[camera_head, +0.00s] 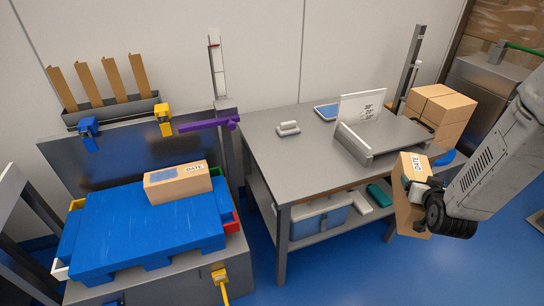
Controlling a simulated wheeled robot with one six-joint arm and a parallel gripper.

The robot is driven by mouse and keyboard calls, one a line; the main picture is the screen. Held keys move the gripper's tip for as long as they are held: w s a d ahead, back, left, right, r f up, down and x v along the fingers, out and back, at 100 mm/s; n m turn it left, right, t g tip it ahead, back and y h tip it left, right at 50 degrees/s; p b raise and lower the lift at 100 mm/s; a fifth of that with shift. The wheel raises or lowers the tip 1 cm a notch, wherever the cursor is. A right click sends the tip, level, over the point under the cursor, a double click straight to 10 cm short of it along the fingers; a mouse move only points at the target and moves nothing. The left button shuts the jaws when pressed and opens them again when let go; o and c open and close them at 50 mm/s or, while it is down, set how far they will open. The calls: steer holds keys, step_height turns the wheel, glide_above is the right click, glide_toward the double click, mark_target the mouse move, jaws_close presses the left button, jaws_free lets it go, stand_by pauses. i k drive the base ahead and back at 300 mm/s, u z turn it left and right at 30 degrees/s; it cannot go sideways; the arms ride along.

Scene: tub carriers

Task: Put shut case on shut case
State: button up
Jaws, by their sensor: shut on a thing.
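One shut cardboard case (178,188) with a white label marked DATE and a blue patch lies on the blue pallet (110,235) at left. A second shut cardboard case (405,215), also with a DATE label, is at right. My gripper (416,194) is shut on this second case and holds it tilted, in the air beside the right end of the grey table. My gripper and wrist hide part of the held case. The two cases are well apart.
More boxes (440,105) are stacked behind. A purple bar (205,125) on a post sticks out behind the pallet. The pallet's left part is bare.

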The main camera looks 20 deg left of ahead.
mark_target(177, 172)
steer(key=z, duration=1.7)
steer(key=k, duration=2.05)
steer(key=u, duration=2.5)
steer(key=i, duration=1)
steer(key=u, duration=0.05)
